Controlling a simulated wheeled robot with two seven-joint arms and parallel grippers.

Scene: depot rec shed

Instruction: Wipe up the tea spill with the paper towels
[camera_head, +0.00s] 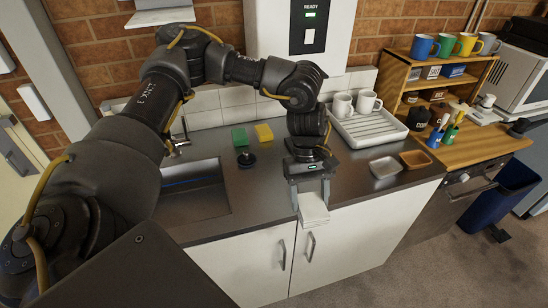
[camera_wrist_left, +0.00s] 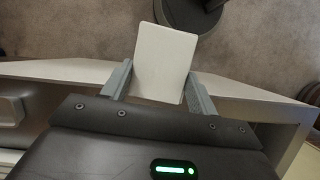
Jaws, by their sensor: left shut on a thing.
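My left gripper (camera_head: 312,198) hangs at the front edge of the steel counter, pointing down. It is shut on a white folded pad, the paper towels (camera_head: 314,211), which sticks out in front of the white cupboard doors. In the left wrist view the paper towels (camera_wrist_left: 166,60) sit between the two grey fingers of the left gripper (camera_wrist_left: 160,88), with the floor beyond. I cannot make out a tea spill on the counter; the arm and gripper hide part of it. My right gripper is not in view.
The steel counter (camera_head: 270,194) has a sink (camera_head: 195,190) at left, green (camera_head: 239,136) and yellow (camera_head: 264,133) sponges behind. At right are a white drainer (camera_head: 372,133) with mugs, a white dish (camera_head: 384,167), a brown dish (camera_head: 415,158) and a wooden shelf (camera_head: 412,75) with mugs.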

